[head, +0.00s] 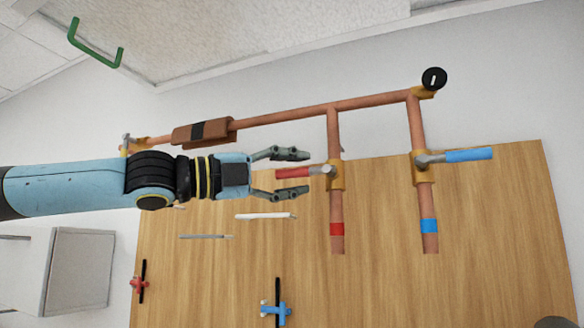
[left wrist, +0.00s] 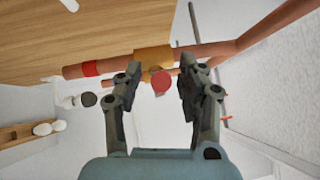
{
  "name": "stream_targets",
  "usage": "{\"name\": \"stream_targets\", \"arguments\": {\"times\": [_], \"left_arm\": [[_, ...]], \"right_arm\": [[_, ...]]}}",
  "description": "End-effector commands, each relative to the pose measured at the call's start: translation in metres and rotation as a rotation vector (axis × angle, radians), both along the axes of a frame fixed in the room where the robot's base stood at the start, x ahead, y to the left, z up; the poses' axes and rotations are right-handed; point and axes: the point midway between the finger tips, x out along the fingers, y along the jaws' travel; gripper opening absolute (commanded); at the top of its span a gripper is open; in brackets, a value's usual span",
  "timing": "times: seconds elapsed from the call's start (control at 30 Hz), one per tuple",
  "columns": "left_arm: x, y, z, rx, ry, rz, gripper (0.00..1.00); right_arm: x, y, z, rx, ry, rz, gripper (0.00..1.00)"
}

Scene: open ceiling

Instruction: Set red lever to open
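The red lever (head: 294,174) sticks out to the left from a brass valve (head: 336,171) on the left vertical copper pipe, which has a red band (head: 337,229). The lever lies crosswise to that pipe. My left gripper (head: 291,173) is open, with one finger above the lever and one below it, apart from it. In the left wrist view the lever's round red end (left wrist: 160,82) shows between the open fingertips of the left gripper (left wrist: 160,84). My right gripper is not in view.
A blue lever (head: 468,155) sticks out to the right from the right pipe (head: 417,125). A black gauge (head: 434,78) tops that pipe.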

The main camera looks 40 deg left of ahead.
Motion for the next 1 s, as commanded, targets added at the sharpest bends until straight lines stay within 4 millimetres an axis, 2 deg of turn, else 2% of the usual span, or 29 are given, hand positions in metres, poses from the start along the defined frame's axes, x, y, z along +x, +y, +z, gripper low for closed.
{"name": "stream_targets", "arguments": {"times": [0.1, 0.4, 0.83, 1.0], "left_arm": [[-0.0001, 0.0000, -0.0004, 0.000, 0.000, 0.000, 0.39], [-0.0001, 0.0001, -0.0001, 0.000, 0.000, 0.000, 0.00], [0.0000, 0.0000, -0.0008, -0.001, 0.001, 0.000, 0.00], [0.0000, 0.0001, -0.0043, -0.027, -0.006, 0.000, 0.00]], "right_arm": [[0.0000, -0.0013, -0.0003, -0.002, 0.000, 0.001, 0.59], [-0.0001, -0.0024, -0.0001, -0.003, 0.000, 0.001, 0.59], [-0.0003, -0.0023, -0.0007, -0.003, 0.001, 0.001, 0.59], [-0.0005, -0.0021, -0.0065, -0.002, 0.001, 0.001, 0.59]]}}
